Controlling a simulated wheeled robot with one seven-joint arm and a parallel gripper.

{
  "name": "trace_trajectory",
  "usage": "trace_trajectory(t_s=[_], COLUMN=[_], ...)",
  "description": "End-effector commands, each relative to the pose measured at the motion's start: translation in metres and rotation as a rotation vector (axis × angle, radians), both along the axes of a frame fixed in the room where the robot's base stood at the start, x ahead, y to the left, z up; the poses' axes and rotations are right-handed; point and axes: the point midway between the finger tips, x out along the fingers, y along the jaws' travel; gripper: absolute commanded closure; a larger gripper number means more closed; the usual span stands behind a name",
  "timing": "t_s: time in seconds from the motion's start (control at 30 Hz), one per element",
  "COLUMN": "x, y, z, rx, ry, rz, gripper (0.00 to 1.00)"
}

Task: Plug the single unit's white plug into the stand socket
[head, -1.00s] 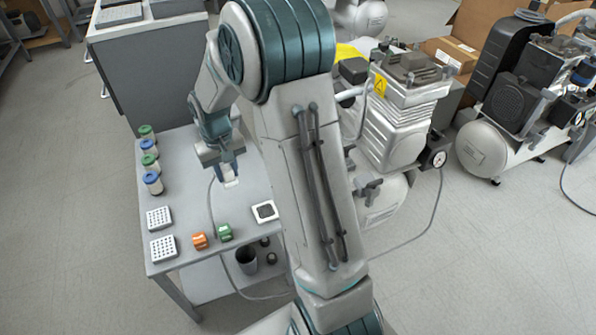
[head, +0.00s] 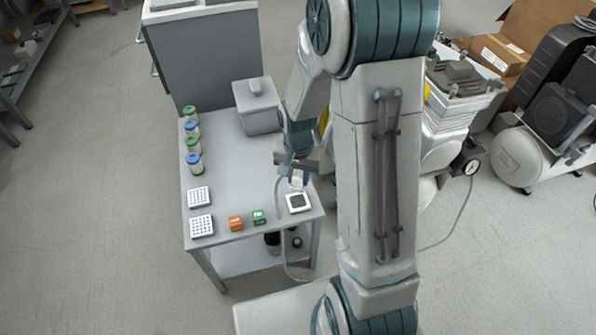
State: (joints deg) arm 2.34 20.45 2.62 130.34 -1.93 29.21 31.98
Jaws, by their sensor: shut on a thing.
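My gripper (head: 296,172) points down over the front right of the grey table and is shut on the white plug (head: 297,183). The plug is just above, or at the back edge of, a white square plate with a dark centre (head: 299,203); I cannot tell whether they touch. This plate may be the stand socket. A thin cable (head: 277,195) runs from near the plug down past the table's front edge. The single compressor unit (head: 452,105), with a round gauge, is partly hidden behind my arm.
Another compressor (head: 545,140) stands at right.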

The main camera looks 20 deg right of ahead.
Motion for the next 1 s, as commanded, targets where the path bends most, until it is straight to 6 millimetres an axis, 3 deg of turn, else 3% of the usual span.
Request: trace_trajectory(t_s=[0.6, 1.0], x=[0.000, 0.001], y=[0.000, 0.000], z=[-0.059, -0.066], rx=[0.001, 0.000], ry=[0.001, 0.000], rz=[0.002, 0.003], gripper=[0.97, 0.97])
